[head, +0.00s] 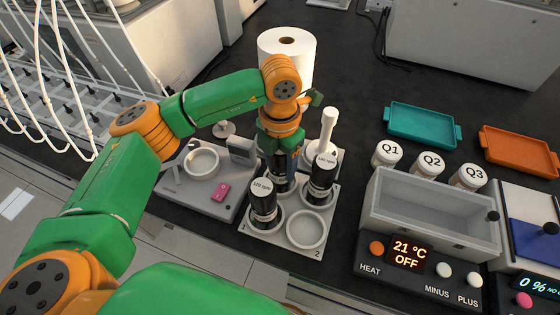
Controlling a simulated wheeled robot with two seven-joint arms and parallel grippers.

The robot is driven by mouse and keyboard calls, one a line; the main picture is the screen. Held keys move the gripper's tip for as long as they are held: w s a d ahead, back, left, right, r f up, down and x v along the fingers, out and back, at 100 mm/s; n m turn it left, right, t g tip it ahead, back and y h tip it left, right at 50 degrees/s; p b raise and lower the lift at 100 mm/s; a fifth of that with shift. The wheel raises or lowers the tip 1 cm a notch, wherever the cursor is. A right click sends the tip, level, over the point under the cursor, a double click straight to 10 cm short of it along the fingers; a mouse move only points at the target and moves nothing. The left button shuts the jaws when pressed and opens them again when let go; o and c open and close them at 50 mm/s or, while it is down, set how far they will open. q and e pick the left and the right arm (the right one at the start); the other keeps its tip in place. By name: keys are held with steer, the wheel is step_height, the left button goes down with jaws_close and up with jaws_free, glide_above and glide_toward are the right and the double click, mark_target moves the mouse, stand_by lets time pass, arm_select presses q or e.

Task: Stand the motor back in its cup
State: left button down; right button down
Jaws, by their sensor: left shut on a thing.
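A grey plate (264,236) holds round cups marked with numbers. The cup marked 2 (306,230) is empty at the front right. A black motor labelled 120 rpm (264,207) stands in the front left cup. Another black motor labelled 180 rpm (320,185) stands behind the empty cup. My left gripper (283,160) points down at the back of the plate and is shut on a dark motor (283,183), mostly hidden by the gripper and the front motors. I cannot tell whether this motor sits in a cup. My right gripper is not in view.
A white paper roll (288,55) and a white upright handle (328,125) stand close to my gripper. A grey scale-like device (215,205) is at left. A grey bath (430,215) and bottles Q1 (386,154), Q2 and Q3 are at right.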

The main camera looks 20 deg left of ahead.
arm_select(q)
steer(key=shift+c, duration=0.7)
jaws_free()
steer(key=shift+s, duration=0.1)
steer(key=shift+r+p, duration=0.25)
steer(key=shift+p, duration=0.05)
steer(key=shift+r+b, duration=0.3)
steer(key=shift+b, duration=0.05)
step_height(320, 180, up, 10)
steer(key=shift+f+b, duration=0.1)
steer(key=shift+b, duration=0.2)
steer(key=shift+r, duration=0.7)
